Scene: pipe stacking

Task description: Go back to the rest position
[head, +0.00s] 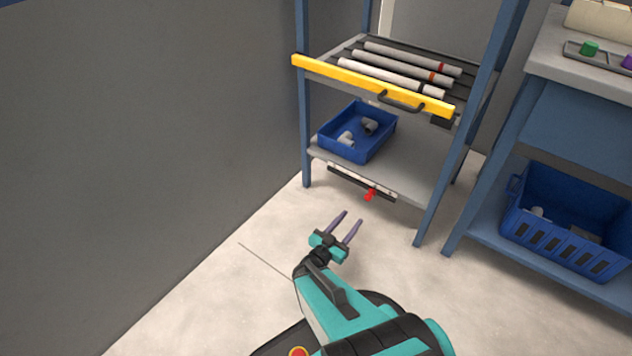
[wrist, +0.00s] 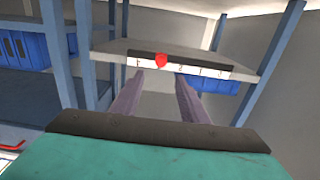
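My gripper (head: 347,221) is open and empty, its two purple-grey fingers apart over the floor in front of the blue rack. In the wrist view the fingers (wrist: 158,84) point toward the rack's lower shelf, with nothing between them. Several grey and white pipes (head: 395,78) lie side by side on the rack's upper level, behind a yellow bar (head: 370,84) with a dark handle. Some have red or black bands. No marker for a rest position shows.
A blue bin (head: 340,153) with grey fittings sits on the rack's lower shelf (head: 410,168). A red knob (head: 369,194) sticks out at that shelf's front edge. A workbench (head: 570,50) with a blue crate (head: 560,244) below stands right. The grey wall (head: 150,130) bounds the left; floor between is clear.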

